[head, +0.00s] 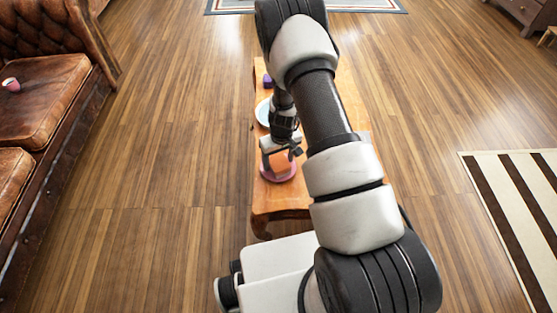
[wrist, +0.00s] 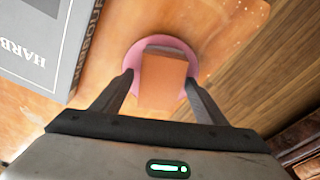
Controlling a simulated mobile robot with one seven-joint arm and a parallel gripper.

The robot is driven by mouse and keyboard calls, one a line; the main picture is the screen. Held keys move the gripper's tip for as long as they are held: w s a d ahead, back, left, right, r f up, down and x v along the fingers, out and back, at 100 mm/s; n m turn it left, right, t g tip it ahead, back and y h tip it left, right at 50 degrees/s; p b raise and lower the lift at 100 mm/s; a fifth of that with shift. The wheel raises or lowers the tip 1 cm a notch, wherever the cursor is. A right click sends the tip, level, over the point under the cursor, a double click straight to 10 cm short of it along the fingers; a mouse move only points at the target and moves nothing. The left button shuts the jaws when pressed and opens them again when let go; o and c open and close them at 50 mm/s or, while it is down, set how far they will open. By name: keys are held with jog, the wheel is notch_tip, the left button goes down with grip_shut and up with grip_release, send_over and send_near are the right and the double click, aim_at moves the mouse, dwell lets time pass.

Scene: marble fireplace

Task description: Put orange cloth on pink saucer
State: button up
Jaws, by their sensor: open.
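The orange cloth (head: 281,163) looks like a folded block. It lies over the pink saucer (head: 272,178) at the near end of the wooden table. In the wrist view the cloth (wrist: 162,82) covers the middle of the saucer (wrist: 135,62), whose pink rim shows around its far end and sides. Whether the cloth rests fully on the saucer is hard to tell. My gripper (wrist: 160,79) is open, with one finger on each side of the cloth. In the head view my gripper (head: 281,149) is just above the saucer, partly hiding the cloth.
A grey book (wrist: 40,45) with large lettering lies left of the saucer in the wrist view. Farther along the table (head: 270,203) are a pale plate (head: 262,113) and a small purple thing (head: 267,80). A brown leather sofa (head: 45,90) stands at left. The floor between is clear.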

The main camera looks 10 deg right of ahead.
notch_tip(320, 180, up, 12)
jog(key=s+p, duration=0.1)
jog(key=p, duration=0.2)
notch_tip(320, 180, up, 13)
jog(key=t, duration=0.1)
send_over(280, 164)
jog(key=a, duration=0.2)
jog(key=s+r+t+y, duration=0.1)
jog(key=s+r, duration=0.4)
jog(key=r, duration=0.7)
jog(key=s+r+m+t+h, duration=0.1)
jog(key=s+r, duration=0.6)
jog(key=s, duration=0.3)
jog(key=s+r+m+t, duration=0.1)
jog(key=s+r, duration=0.6)
jog(key=s, duration=0.2)
notch_tip(280, 164, up, 20)
jog(key=p, duration=2)
jog(key=shift+d+r, duration=0.2)
jog(key=shift+d, duration=0.1)
